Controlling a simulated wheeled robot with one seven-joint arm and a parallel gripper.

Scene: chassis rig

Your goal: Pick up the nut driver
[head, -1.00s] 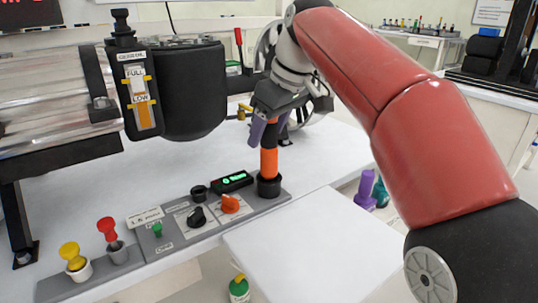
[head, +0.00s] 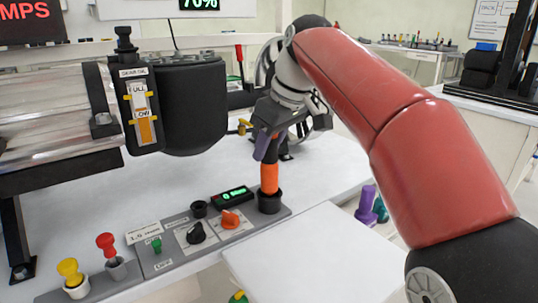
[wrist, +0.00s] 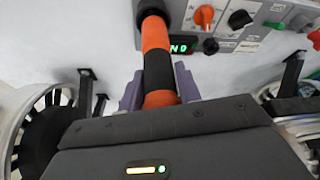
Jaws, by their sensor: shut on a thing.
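The nut driver has an orange and black banded handle (head: 269,178) and stands upright at the right end of the grey control panel. Its lower end is in a round black holder (head: 270,202), so its tip is hidden. My gripper (head: 268,148) comes from above and is shut on the upper part of the handle. In the wrist view the nut driver (wrist: 157,60) runs between the purple-grey fingers (wrist: 160,90), its far end at the dark holder.
The grey panel (head: 165,262) carries black and orange knobs, a green display (head: 234,196), and red (head: 106,243) and yellow (head: 69,270) plungers at left. A black tank (head: 195,110) stands left of my gripper. A bare white surface (head: 310,255) lies in front.

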